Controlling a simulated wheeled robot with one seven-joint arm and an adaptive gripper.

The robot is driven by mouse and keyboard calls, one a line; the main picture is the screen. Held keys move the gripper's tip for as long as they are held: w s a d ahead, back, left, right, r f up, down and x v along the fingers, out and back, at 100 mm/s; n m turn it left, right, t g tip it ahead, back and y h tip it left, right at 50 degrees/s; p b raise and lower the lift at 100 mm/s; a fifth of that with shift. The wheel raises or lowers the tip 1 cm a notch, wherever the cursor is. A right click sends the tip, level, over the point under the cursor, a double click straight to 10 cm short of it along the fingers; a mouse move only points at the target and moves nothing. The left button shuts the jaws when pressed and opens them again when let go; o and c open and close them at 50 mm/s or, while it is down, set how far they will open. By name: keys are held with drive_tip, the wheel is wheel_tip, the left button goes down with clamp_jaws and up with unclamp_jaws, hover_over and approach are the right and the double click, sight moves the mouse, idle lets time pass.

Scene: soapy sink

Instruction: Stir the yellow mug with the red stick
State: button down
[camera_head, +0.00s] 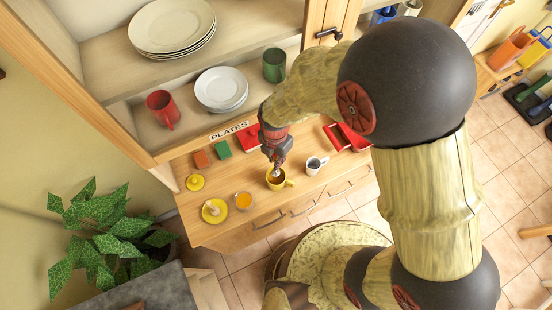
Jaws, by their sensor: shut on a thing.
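The yellow mug (288,183) stands upright on the wooden counter with something brownish inside. My gripper (277,167) points down right over the mug's opening, with its fingertips at or just above the rim. It is shut on a thin thing, most likely the red stick. The stick is too small to make out clearly against my gripper's red and grey parts. Whether its lower end is inside the mug I cannot tell.
A white mug (312,169) stands close right of the yellow mug. Small blocks and a red tray (335,137) lie behind, below shelves of plates (172,28).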

drive_tip(key=shift+d+f+b, duration=0.1)
drive_tip(key=shift+f+b, duration=0.4)
drive_tip(key=shift+f, duration=0.45)
drive_tip(key=shift+f+b, duration=3.3)
drive_tip(key=shift+f, duration=1.35)
